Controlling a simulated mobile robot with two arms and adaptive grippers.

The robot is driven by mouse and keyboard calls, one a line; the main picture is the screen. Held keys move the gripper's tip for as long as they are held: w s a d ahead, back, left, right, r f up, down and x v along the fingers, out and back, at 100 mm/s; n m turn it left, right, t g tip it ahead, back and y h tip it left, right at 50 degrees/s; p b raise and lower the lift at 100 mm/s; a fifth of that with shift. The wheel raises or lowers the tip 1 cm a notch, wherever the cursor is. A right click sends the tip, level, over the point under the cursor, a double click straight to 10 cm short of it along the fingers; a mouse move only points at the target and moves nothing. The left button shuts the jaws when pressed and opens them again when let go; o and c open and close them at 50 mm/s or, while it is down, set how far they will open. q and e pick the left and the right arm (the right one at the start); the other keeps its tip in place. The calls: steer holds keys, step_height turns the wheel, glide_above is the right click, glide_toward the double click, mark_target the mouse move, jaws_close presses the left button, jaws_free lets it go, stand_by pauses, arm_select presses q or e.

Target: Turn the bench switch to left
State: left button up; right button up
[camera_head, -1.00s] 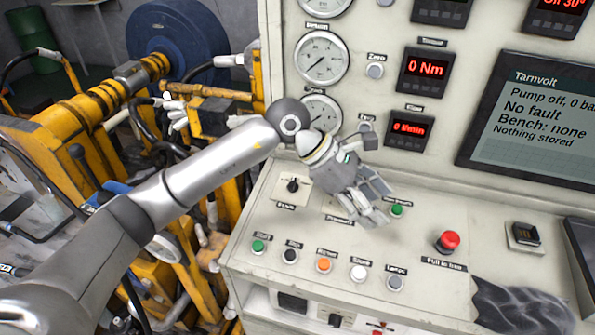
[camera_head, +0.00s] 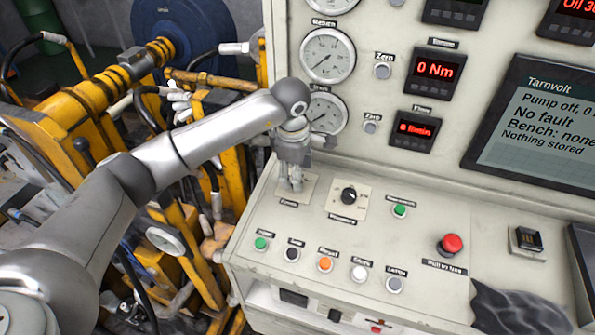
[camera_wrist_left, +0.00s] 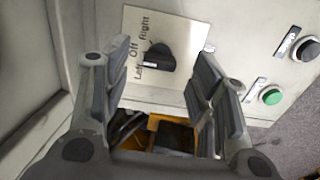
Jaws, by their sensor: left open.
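The bench switch (camera_wrist_left: 160,58) is a black rotary knob on a pale plate marked Left, Off and Right in the left wrist view. The white plate (camera_head: 310,187) shows around my gripper in the head view, where the knob is hidden. My left gripper (camera_head: 291,186) points down over this plate. In the left wrist view its two fingers (camera_wrist_left: 165,52) are open on either side of the knob, with visible gaps. I cannot tell exactly which mark the knob points to. My right gripper is not in view.
A second black knob (camera_head: 348,195) sits just right on the sloped panel. Green, black, orange and white buttons line the front, including the orange button (camera_head: 325,264). A red push button (camera_head: 450,244) is farther right. Gauges and displays stand behind; yellow machinery (camera_head: 70,130) is left.

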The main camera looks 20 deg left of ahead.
arm_select(q)
steer(key=shift+w+d+f+p, duration=0.15)
steer(key=shift+f+p, duration=0.15)
steer(key=shift+f, duration=1.05)
steer(key=c, duration=1)
steer(key=shift+w+f+n+b, duration=0.1)
steer(key=shift+n+b, duration=0.5)
steer(key=shift+b, duration=0.25)
steer(key=n+b, duration=0.5)
steer(key=n, duration=0.1)
steer(key=shift+w+b, duration=0.1)
steer(key=shift+b, duration=0.25)
steer(key=shift+n+b, duration=0.55)
steer(key=shift+n, duration=0.25)
steer(key=shift+r, duration=0.2)
